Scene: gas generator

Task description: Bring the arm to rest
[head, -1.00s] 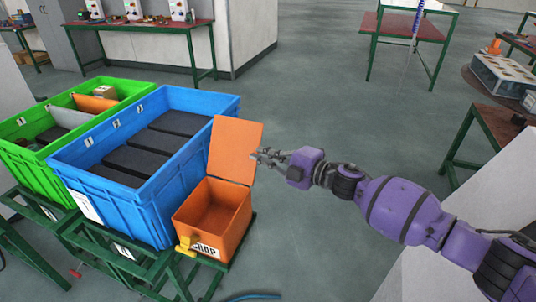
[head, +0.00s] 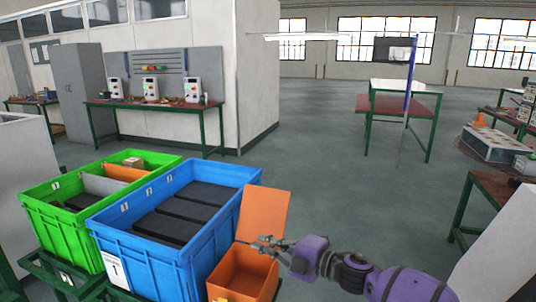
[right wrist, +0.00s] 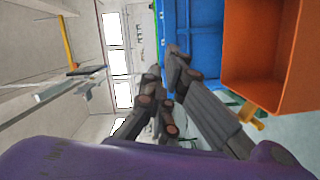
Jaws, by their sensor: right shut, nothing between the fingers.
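My right gripper (head: 265,244) is shut and empty. In the head view its fingertips show in front of the lower part of the raised lid, by the mouth of the orange scrap box (head: 238,284). The purple right arm reaches in from the lower right. In the right wrist view the fingers of the right gripper (right wrist: 172,75) come together with nothing between them. The orange box (right wrist: 282,97) stands to their right there, apart from them. I cannot tell the exact gap between fingertips and lid. My left gripper is not in view.
A blue crate (head: 187,255) with dark blocks and a green crate (head: 70,225) stand left of the box on green stands. A red-topped bench (head: 135,104) is at the back left. Open grey floor (head: 330,170) lies beyond the arm. A pale surface (head: 490,255) is at lower right.

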